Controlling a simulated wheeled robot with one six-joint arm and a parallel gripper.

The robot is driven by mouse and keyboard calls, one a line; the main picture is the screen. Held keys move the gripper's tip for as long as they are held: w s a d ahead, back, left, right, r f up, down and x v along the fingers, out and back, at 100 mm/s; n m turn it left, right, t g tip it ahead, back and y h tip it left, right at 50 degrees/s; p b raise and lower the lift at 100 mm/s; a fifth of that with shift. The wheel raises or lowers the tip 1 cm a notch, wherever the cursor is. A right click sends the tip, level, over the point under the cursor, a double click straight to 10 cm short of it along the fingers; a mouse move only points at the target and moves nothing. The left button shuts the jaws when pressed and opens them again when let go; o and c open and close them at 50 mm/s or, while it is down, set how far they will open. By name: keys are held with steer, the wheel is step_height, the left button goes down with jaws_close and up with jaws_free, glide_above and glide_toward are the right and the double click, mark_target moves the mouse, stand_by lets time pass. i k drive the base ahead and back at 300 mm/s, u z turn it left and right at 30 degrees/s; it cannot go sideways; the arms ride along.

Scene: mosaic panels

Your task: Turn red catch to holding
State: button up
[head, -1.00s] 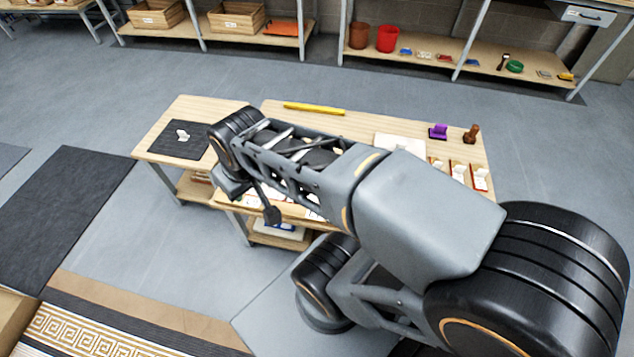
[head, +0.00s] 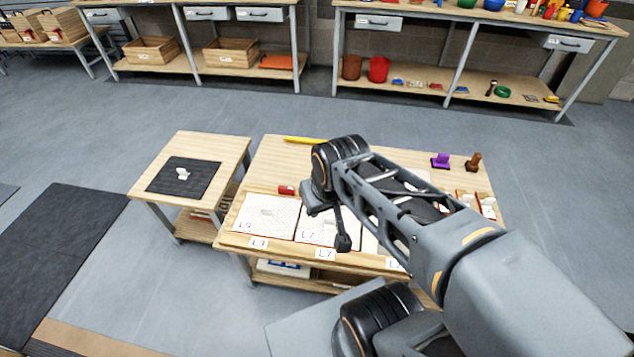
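A small red piece (head: 287,190) lies on the work table behind the panels; it may be the red catch, but it is too small to tell its setting. My arm reaches over the table from the right and hides part of the panels. My gripper (head: 343,242) points down near the L7 panel; its fingers are too dark and small to tell open from shut.
A side table at left bears a dark mat (head: 160,176) with a small white piece (head: 183,174). A yellow bar (head: 303,140), a purple piece (head: 440,160) and a brown piece (head: 473,162) sit at the work table's back. The floor behind is clear.

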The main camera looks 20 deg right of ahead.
mark_target(283, 189)
steer(key=z, duration=0.05)
steer(key=k, duration=1.1)
steer(key=u, duration=1)
steer(key=i, duration=1.05)
steer(key=z, duration=0.7)
steer(key=i, duration=0.85)
steer(key=z, duration=0.95)
